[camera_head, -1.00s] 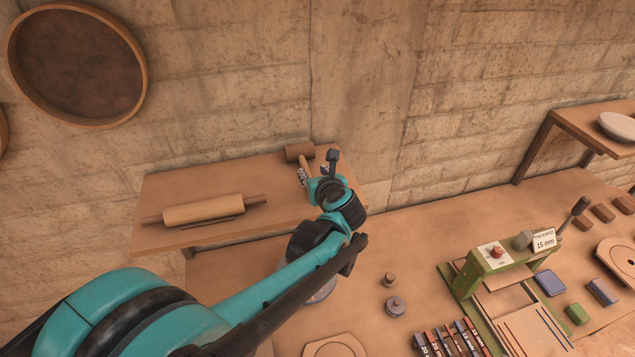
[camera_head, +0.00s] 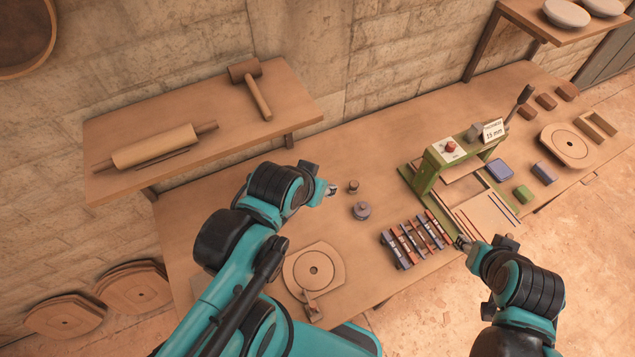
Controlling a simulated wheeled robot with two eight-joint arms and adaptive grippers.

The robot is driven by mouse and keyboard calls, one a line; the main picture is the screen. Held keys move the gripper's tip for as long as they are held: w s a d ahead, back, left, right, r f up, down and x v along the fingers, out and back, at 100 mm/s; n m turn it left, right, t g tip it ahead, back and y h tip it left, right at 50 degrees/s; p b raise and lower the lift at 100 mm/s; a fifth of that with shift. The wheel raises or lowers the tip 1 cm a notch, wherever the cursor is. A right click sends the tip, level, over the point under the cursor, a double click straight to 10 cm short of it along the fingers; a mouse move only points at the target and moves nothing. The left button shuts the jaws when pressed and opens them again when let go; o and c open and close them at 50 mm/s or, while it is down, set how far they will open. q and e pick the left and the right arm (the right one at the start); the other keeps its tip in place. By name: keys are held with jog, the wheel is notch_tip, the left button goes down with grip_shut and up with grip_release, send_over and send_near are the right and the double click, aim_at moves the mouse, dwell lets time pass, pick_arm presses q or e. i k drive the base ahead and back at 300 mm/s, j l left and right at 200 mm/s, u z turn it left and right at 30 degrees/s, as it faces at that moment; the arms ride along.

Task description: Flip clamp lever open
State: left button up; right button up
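A green press frame (camera_head: 433,166) stands on the bench at centre right, with a red knob (camera_head: 451,146) and a "15 mm" thickness sign (camera_head: 493,130). A lever with a black handle (camera_head: 524,95) sticks up at its far right end. A small clamp-like piece (camera_head: 312,304) sits at the front of a round-holed board (camera_head: 314,268); its details are too small to tell. My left gripper (camera_head: 331,190) is above the bench, left of two small knobbed pieces. My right gripper (camera_head: 462,242) is at the press's front edge; contact is unclear. Both gripper openings are too small to judge.
A rack of labelled bars (camera_head: 412,240) lies between my grippers. A blue block (camera_head: 500,169) and a green block (camera_head: 523,194) lie right of the press. A shelf (camera_head: 215,118) holds a rolling pin (camera_head: 155,146) and a mallet (camera_head: 252,88). Bench between shelf and press is mostly clear.

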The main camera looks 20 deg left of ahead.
aim_at(312, 304)
jog(key=k, duration=1)
